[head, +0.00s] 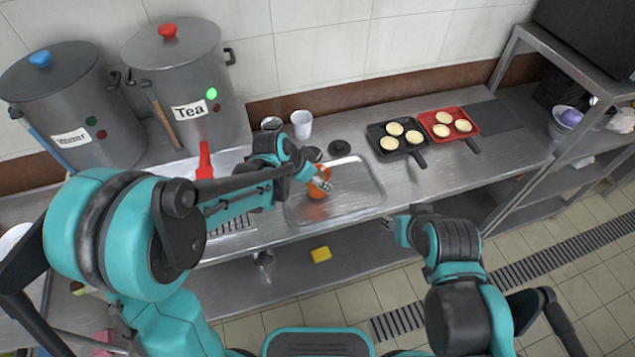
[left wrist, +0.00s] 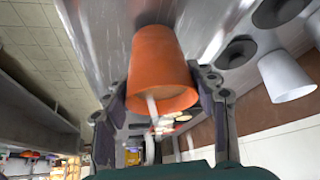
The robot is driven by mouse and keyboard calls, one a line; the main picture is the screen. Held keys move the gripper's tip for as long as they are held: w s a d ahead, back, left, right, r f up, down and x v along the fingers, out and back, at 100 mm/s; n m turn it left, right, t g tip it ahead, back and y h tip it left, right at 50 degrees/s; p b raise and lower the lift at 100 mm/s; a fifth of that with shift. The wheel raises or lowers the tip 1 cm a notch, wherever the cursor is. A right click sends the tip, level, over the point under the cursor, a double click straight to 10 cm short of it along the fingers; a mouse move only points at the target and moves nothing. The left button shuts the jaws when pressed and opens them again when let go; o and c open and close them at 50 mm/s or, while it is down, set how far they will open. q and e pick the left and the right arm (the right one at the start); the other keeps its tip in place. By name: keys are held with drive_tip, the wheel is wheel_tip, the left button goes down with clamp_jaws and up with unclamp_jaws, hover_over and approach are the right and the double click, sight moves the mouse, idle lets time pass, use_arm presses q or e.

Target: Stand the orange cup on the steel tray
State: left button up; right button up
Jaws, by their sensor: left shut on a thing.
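The orange cup (head: 318,183) is at the left part of the steel tray (head: 354,204) in the head view, partly hidden by my left gripper (head: 318,180). In the left wrist view the orange cup (left wrist: 163,65) sits between the two fingers of my left gripper (left wrist: 165,100), which is shut on it. Its open mouth faces away from the steel surface, so it looks upright. I cannot tell whether its base touches the tray. My right gripper (head: 393,228) is at the counter's front edge, right of the tray; its fingers are too small to read.
A black pan (head: 404,151) and a red pan (head: 470,143) lie to the right. The Tea pot (head: 188,85) and Water pot (head: 70,105) stand at left. The tray's right part is bare.

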use_arm(q)
drive_tip(key=shift+f, duration=0.45)
drive_tip(key=shift+f, duration=0.2)
drive_tip(key=o, duration=1.5)
drive_tip(key=shift+c, duration=0.2)
drive_tip(key=shift+r, duration=0.1)
